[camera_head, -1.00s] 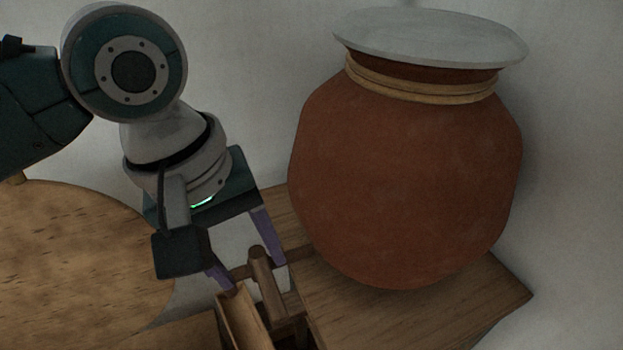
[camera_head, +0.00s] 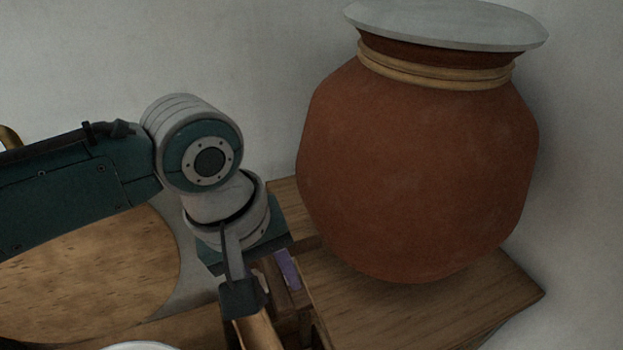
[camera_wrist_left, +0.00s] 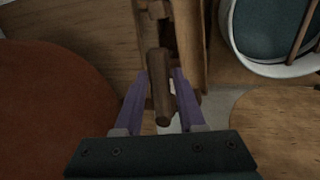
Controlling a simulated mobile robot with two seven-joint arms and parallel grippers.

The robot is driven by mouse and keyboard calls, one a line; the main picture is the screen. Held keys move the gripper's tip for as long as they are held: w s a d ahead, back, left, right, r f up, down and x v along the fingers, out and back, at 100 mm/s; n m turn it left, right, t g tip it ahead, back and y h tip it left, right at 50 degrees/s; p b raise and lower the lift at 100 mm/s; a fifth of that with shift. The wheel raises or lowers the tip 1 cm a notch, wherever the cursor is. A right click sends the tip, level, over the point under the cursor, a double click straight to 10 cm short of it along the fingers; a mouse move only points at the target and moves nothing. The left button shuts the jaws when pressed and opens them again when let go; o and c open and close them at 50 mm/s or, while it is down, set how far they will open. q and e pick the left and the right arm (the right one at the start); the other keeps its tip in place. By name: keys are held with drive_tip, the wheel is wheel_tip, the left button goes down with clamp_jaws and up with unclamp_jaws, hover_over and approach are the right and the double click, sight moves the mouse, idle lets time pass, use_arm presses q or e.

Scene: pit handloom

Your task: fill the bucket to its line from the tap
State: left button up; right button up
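My left gripper (camera_head: 266,288) points down at a wooden frame beside the clay pot. In the left wrist view its purple fingers (camera_wrist_left: 160,82) are apart, one on each side of a round wooden peg (camera_wrist_left: 159,100); I cannot tell whether they touch it. No tap is clearly recognisable; I cannot tell whether the peg belongs to one. A white-rimmed round vessel (camera_wrist_left: 234,40), dark teal inside with thin sticks across it, shows at the upper right of the left wrist view. It may be the bucket; no line shows. My right gripper is out of view.
A large clay pot (camera_head: 415,175) with a grey lid (camera_head: 450,25) stands on a wooden top (camera_head: 470,300) right of my gripper. A round wooden surface (camera_head: 95,280) lies at left, partly behind my arm. A pale wall closes the back.

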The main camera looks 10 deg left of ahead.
use_arm(q)
clamp_jaws()
idle(1.0)
